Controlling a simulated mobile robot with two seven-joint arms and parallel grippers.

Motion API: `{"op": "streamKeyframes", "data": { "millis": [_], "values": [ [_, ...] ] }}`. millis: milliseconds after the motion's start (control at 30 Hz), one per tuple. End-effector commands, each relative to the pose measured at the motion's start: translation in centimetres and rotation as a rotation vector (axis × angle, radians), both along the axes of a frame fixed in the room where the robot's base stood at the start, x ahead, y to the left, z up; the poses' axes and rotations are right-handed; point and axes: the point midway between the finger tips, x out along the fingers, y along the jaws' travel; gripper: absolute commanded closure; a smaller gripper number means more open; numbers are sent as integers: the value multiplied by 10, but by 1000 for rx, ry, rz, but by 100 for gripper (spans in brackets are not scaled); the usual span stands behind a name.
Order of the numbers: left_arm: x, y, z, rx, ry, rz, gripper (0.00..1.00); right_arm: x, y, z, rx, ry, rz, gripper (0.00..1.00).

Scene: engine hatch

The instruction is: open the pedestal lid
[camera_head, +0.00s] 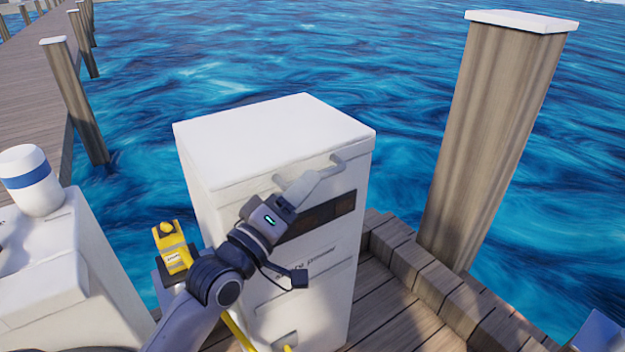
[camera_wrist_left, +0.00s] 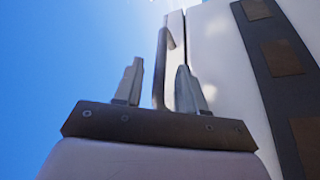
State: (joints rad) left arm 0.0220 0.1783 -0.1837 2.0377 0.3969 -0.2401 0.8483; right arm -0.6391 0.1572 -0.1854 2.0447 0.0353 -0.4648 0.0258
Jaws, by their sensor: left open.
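The white pedestal (camera_head: 325,285) stands on the dock, with its flat white lid (camera_head: 270,135) down on top. A pale bar handle (camera_head: 337,159) is on the lid's front edge. It also shows in the left wrist view (camera_wrist_left: 161,55). My left gripper (camera_head: 308,184) is at the handle, in front of the lid edge. In the left wrist view its two fingers (camera_wrist_left: 158,82) are open, with the handle bar between them and a gap on each side. The middle of the handle is partly hidden by the gripper in the head view. My right gripper is not in view.
A yellow device (camera_head: 170,247) is beside the main pedestal. A thick wooden post (camera_head: 490,140) rises at the right. Water lies behind, and the planked dock (camera_head: 395,320) is in front.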

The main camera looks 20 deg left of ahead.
Motion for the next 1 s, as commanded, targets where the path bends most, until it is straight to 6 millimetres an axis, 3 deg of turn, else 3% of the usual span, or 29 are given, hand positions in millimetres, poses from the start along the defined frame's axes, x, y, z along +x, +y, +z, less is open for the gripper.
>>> {"op": "streamKeyframes", "data": {
  "millis": [300, 633, 667, 767, 800, 1000],
  "values": [
    [28, -10, 6, 1, 0, -1, 60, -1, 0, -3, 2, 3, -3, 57],
    [30, -10, 7, 2, 1, 0, 60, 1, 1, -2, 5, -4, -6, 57],
    [30, -10, 7, 2, 1, 0, 63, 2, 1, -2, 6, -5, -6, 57],
    [30, -10, 7, 2, 1, 0, 96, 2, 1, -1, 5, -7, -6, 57],
    [30, -10, 6, 2, 1, 0, 100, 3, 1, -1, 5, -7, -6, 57],
    [30, -10, 7, 1, 1, 0, 100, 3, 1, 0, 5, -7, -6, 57]
  ]
}}
